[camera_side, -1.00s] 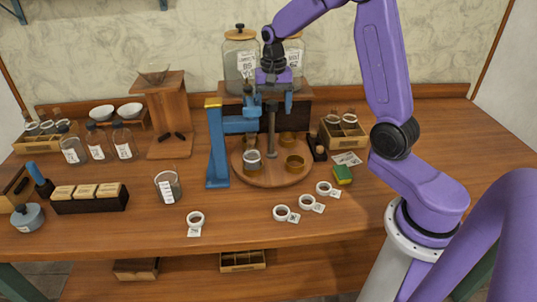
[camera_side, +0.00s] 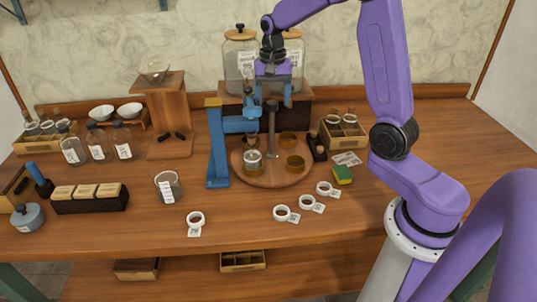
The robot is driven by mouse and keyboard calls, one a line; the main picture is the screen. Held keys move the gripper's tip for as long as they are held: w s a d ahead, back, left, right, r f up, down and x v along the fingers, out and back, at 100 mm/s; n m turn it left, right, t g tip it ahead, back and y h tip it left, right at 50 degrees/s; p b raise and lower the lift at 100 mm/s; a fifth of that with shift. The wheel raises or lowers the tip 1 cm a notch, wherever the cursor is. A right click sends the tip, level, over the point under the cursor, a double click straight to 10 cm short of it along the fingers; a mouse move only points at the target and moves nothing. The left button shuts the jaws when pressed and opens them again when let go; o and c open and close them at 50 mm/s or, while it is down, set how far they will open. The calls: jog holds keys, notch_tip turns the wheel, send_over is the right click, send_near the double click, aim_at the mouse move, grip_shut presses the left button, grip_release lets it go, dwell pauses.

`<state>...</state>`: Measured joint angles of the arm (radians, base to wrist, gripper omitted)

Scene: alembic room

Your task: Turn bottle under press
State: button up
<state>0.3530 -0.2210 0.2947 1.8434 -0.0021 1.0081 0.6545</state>
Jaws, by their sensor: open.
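A round wooden turntable (camera_side: 272,180) stands on the table with a dark central post topped by a knob (camera_side: 272,105). A small clear bottle (camera_side: 253,158) sits in a brass ring cup at its front left. Other brass cups, such as the one at right (camera_side: 295,162), stand around it. The blue press (camera_side: 216,150) rises at the turntable's left edge, its arm (camera_side: 238,124) reaching over the back left part.
Two large lidded jars (camera_side: 241,60) stand on a wooden stand behind my gripper. A sponge (camera_side: 342,174), a small crate (camera_side: 343,135) and labelled white rings (camera_side: 308,203) lie right and front. A glass beaker (camera_side: 168,187) stands left of the press.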

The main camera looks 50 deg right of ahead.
jog(key=shift+w+a+r, duration=0.15)
jog(key=shift+r, duration=0.35)
jog(key=shift+w+a+r, duration=0.1)
jog(key=shift+r, duration=0.35)
jog(key=o, duration=0.3)
jog(key=shift+r, duration=1.4)
jog(key=shift+s, duration=0.15)
